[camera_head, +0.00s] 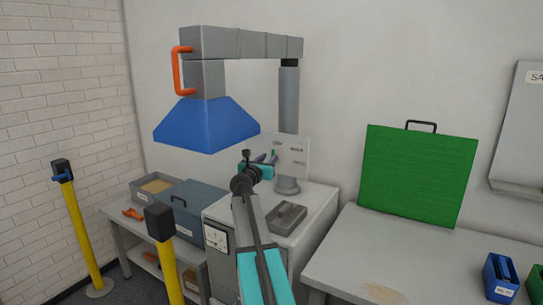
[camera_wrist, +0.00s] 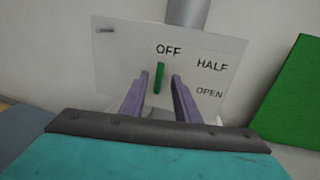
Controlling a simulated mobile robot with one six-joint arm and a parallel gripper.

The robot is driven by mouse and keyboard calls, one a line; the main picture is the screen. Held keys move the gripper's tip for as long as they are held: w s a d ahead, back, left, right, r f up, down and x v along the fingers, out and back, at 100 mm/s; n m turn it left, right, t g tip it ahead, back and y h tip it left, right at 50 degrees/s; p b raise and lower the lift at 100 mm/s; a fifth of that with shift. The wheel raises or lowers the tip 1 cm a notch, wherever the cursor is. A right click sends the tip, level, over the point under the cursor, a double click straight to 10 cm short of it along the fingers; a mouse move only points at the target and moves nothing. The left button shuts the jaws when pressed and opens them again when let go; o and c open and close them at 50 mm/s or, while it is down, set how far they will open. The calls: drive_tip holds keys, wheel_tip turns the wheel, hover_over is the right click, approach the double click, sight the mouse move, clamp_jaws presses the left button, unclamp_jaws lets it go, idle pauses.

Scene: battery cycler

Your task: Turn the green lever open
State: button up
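The green lever (camera_wrist: 159,78) stands upright on a white panel (camera_wrist: 115,50), with its top just under the OFF label. HALF and OPEN labels are to the right and lower right. In the head view the panel (camera_head: 295,158) stands on the white cabinet, and a bit of the green lever (camera_head: 273,153) shows. My gripper (camera_wrist: 159,79) has its two purple fingers apart, one on each side of the lever, with a gap visible on both sides. My gripper (camera_head: 264,160) partly hides the panel in the head view. How deep the lever sits between the fingers is unclear.
A blue extraction hood (camera_head: 205,125) hangs up and left of my gripper, with an orange handle (camera_head: 178,72). A grey post (camera_head: 289,100) rises behind the panel. A grey tray (camera_head: 290,216) lies on the cabinet. A green case (camera_head: 415,175) stands on the right table.

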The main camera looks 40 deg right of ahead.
sight(273, 154)
drive_tip(key=shift+p+x, duration=0.3)
drive_tip(key=shift+x, duration=2)
drive_tip(key=shift+c, duration=0.4)
clamp_jaws()
